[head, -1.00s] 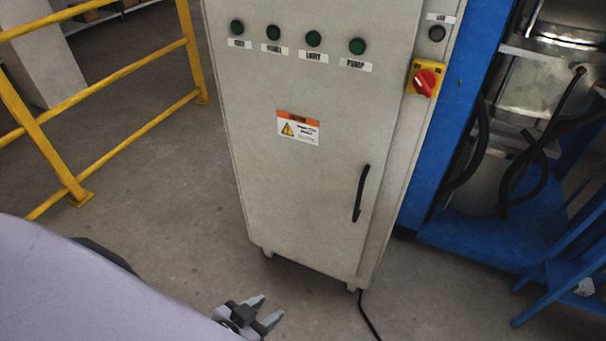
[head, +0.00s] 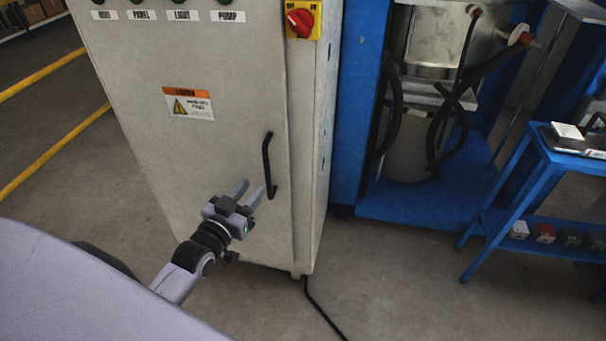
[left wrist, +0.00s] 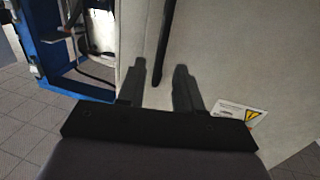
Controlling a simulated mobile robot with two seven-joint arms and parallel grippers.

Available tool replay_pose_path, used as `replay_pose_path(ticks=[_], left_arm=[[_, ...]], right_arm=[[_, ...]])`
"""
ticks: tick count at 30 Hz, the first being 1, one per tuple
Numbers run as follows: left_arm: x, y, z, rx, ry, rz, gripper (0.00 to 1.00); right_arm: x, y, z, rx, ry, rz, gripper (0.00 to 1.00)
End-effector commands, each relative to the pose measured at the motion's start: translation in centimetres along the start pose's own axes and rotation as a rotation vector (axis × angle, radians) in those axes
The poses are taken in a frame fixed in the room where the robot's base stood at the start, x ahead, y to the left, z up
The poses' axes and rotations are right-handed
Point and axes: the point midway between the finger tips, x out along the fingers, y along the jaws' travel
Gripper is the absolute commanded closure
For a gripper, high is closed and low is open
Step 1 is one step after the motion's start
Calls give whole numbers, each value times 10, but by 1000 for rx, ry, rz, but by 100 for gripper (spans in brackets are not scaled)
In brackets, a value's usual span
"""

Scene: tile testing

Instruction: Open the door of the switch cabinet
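The switch cabinet (head: 130,70) is a tall pale grey box, and its door looks shut. A black vertical bar handle (head: 267,165) is on the right part of the door. My left gripper (head: 249,191) is open and empty, in front of the door just left of the handle's lower end. In the left wrist view, the handle (left wrist: 164,45) shows between the two fingers of the left gripper (left wrist: 158,72), with its lower end near them. I cannot tell how far the fingertips are from it. My right gripper is not in view.
A red rotary switch on a yellow plate (head: 302,18) is at the cabinet's upper right. A blue frame with metal drums (head: 345,110) stands to the right, then a blue cart (head: 500,200). A black cable (head: 322,312) lies on the floor.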

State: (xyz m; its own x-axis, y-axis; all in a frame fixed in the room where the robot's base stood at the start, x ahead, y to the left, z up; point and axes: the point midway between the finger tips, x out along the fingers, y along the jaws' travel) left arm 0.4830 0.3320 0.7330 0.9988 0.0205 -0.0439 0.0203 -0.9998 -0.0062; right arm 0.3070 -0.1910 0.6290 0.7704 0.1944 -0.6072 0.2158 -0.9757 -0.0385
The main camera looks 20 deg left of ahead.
Motion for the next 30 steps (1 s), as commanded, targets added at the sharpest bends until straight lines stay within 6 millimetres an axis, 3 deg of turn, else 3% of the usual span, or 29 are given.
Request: replay_pose_path(ticks=[4, 21, 30], left_arm=[[10, -11, -5, -7, 43, -19, 65], [71, -12, -9, -7, 45, -20, 65], [80, -12, -9, -7, 42, -19, 65]], right_arm=[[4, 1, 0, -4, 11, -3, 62], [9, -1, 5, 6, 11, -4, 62], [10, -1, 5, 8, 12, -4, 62]])
